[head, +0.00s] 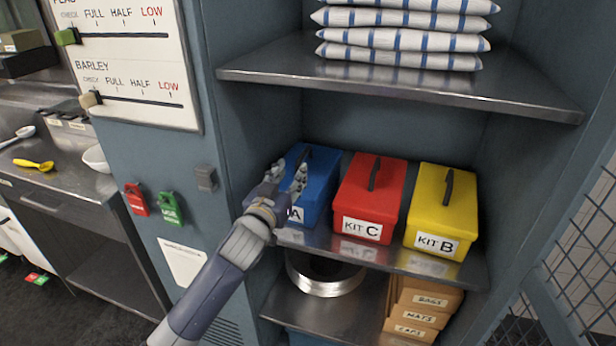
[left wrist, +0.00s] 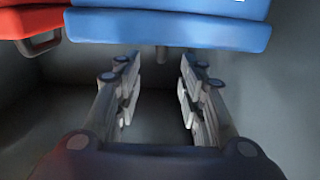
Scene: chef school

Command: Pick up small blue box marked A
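The blue box (head: 322,184) with a dark handle and a white label ending in A stands on the middle shelf, at the left of the row. My left gripper (head: 290,175) is in front of its left part and hides some of its front and label. In the left wrist view the blue box (left wrist: 170,27) fills the top. There my left gripper (left wrist: 158,72) is open, its two fingers apart, with no object seen between them. A small grey stub shows just under the blue box, perhaps its handle. My right gripper is not in view.
A red KIT C box (head: 368,192) stands close to the right of the blue box, then a yellow KIT B box (head: 443,205). The upper shelf (head: 400,80) holds folded striped cloths. The cabinet's left wall is close to my gripper. Below are a metal ring (head: 325,278) and cardboard boxes (head: 420,310).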

